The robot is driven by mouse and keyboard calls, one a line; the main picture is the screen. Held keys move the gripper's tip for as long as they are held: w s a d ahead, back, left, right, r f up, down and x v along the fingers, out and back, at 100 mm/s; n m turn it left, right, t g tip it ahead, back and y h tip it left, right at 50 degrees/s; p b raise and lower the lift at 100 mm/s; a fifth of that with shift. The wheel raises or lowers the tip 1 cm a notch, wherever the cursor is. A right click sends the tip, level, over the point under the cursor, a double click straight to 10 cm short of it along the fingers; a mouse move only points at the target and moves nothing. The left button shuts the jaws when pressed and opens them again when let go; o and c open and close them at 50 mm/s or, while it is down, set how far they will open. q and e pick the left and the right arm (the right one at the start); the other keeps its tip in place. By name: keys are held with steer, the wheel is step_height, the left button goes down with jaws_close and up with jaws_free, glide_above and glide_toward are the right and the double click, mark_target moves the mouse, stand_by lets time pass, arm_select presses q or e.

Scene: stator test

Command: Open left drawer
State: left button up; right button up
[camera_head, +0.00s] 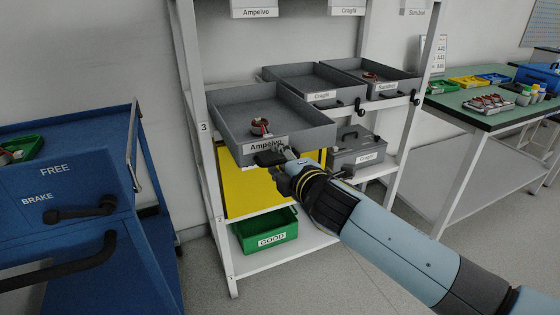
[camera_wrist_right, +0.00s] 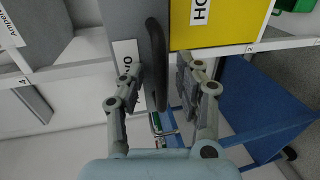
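The left drawer (camera_head: 290,112) is a grey open-topped tray labelled "Ampelvo", standing out from the shelf farther than the two drawers beside it. A small part with red and copper colours (camera_head: 260,127) lies in it. My right gripper (camera_head: 273,157) is at the drawer's front, by its dark handle. In the right wrist view, the black handle (camera_wrist_right: 156,60) lies between the two fingers of my right gripper (camera_wrist_right: 160,72), with a gap visible on each side. The fingers look open around it. My left gripper is not in view.
Two more grey drawers, "Cragfil" (camera_head: 318,94) and "Sundrol" (camera_head: 382,84), sit to the right. A grey case (camera_head: 357,150) and a green bin (camera_head: 265,232) stand lower. A blue cart (camera_head: 60,185) is at left, a green-topped table (camera_head: 480,115) at right.

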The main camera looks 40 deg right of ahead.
steer(key=v, duration=1.1)
steer(key=shift+s, duration=0.35)
steer(key=shift+a, duration=0.1)
steer(key=s+f+m+g+y+b, duration=0.1)
steer(key=s+f+m+g, duration=0.3)
steer(key=f, duration=1.2)
steer(key=s+f+m+g, duration=0.1)
steer(key=s+f+g, duration=0.45)
steer(key=f, duration=1.05)
steer(key=s+f+m+g, duration=0.1)
steer(key=s+f+m, duration=0.2)
steer(key=s, duration=0.6)
steer(key=s+f+m+g+y, duration=0.1)
steer(key=s+f+m+g, duration=0.1)
steer(key=s+f, duration=0.5)
steer(key=s+a+f+m+g, duration=0.1)
steer(key=s+f+m, duration=0.4)
steer(key=s, duration=0.7)
steer(key=shift+s+f+g+y+b, duration=0.2)
steer(key=shift+f+g+y+b, duration=0.15)
steer(key=shift+g+y, duration=0.1)
